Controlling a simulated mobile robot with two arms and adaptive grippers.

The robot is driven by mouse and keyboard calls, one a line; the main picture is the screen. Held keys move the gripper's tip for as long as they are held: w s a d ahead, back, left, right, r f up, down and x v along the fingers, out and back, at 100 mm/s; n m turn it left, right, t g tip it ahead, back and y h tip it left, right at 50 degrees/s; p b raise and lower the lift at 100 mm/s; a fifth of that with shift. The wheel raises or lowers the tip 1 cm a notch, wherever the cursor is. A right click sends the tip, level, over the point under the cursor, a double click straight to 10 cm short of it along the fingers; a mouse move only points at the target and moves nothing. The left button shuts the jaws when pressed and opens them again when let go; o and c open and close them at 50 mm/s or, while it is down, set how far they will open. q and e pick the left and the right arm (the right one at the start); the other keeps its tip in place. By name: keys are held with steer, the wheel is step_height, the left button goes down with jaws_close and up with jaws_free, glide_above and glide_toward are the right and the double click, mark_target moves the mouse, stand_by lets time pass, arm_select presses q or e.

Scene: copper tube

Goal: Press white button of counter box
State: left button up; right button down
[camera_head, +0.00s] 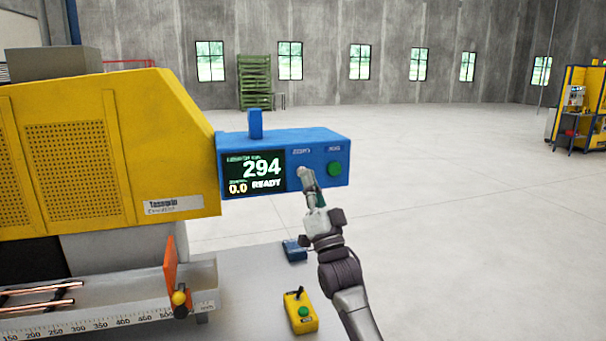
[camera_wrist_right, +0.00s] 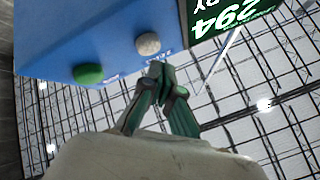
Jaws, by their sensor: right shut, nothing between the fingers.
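The blue counter box (camera_head: 310,140) is mounted beside the yellow machine. Its dark screen (camera_head: 256,172) reads 294, 0.0 and READY. A green button (camera_head: 334,168) is on the right of its face; it also shows in the right wrist view (camera_wrist_right: 88,74). The round white button (camera_wrist_right: 148,43) shows clear in the right wrist view; in the head view my gripper largely covers its place. My right gripper (camera_head: 307,174) is shut and empty, in front of the box face. In the wrist view its tips (camera_wrist_right: 160,70) lie close to the white button; I cannot tell whether they touch. My left gripper is out of view.
The yellow machine (camera_head: 140,130) fills the left. Below are a ruler tray (camera_head: 130,305) with copper tubes (camera_head: 40,293), an orange plate (camera_head: 170,265), a yellow control box (camera_head: 300,312) and a small blue item (camera_head: 294,250). The floor at right is open.

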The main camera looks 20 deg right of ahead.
steer(key=shift+w+b, duration=0.35)
steer(key=shift+w, duration=0.1)
steer(key=shift+w+b, duration=0.45)
stand_by(0.8)
steer(key=shift+s, duration=0.2)
steer(key=shift+s+p, duration=0.5)
steer(key=shift+s, duration=0.25)
steer(key=s+p, duration=0.2)
steer(key=s, duration=0.3)
